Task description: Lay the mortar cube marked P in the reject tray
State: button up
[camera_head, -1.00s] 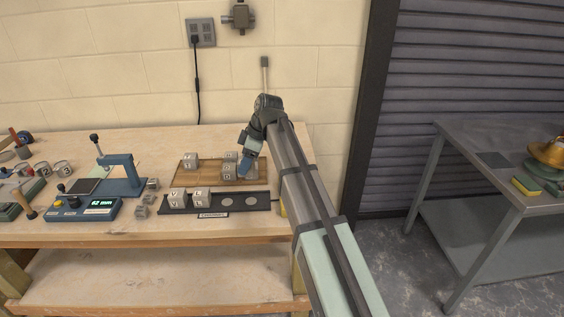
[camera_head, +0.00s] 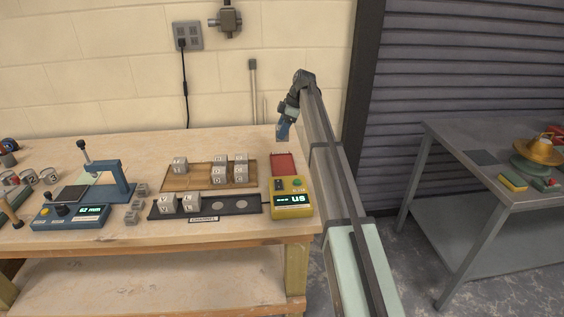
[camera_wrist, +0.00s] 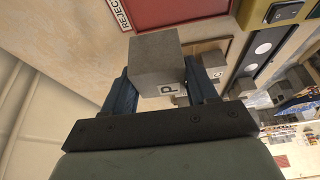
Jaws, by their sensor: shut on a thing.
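The grey mortar cube marked P (camera_wrist: 158,65) is between the two blue fingers of my gripper (camera_wrist: 160,80) in the wrist view, its P face toward the camera. My gripper (camera_head: 283,132) is shut on it and is raised above the back right of the bench in the head view. The cube cannot be made out clearly there. The red reject tray (camera_head: 283,164) lies below my gripper, behind the yellow instrument. In the wrist view the red tray (camera_wrist: 175,10) shows at the top, with its REJECT label (camera_wrist: 119,13), apart from the cube.
A yellow instrument (camera_head: 291,204) stands in front of the tray. To its left are a wooden board (camera_head: 202,179) with several cubes and a black rack (camera_head: 240,208) with two cubes and round spots. A blue press (camera_head: 112,180) stands further left.

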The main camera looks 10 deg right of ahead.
jog(key=shift+f, duration=5)
jog(key=shift+f, duration=0.15)
jog(key=o, duration=1.2)
jog(key=shift+o, duration=0.2)
jog(key=v, duration=1.2)
jog(key=shift+a, duration=0.1)
